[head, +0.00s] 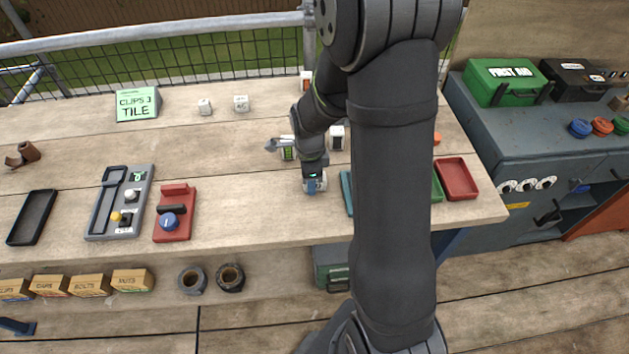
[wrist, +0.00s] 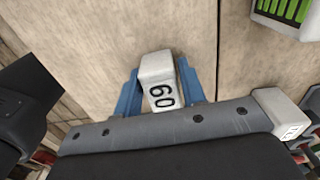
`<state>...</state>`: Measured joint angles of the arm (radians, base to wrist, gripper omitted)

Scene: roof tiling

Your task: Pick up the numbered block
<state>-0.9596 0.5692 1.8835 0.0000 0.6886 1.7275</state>
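A white block with black digits that read 60 or 09 (wrist: 162,85) is between the two blue fingers of my gripper (wrist: 163,92) in the wrist view. The fingers flank it closely on both sides; I cannot tell whether both press on it. In the head view my gripper (head: 313,186) points down at the tabletop near its front edge, with the white block (head: 321,181) partly hidden by a blue finger. A second white block with a small marking (wrist: 284,114) shows at the lower right of the wrist view, partly covered by my gripper's body.
Two more white blocks, one (head: 205,107) and one marked 40 (head: 241,103), stand by the green CLIPS 3 TILE sign (head: 138,104). A green-striped device (head: 288,149) and another white block (head: 336,138) are behind my gripper. A red tray (head: 457,179) is right.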

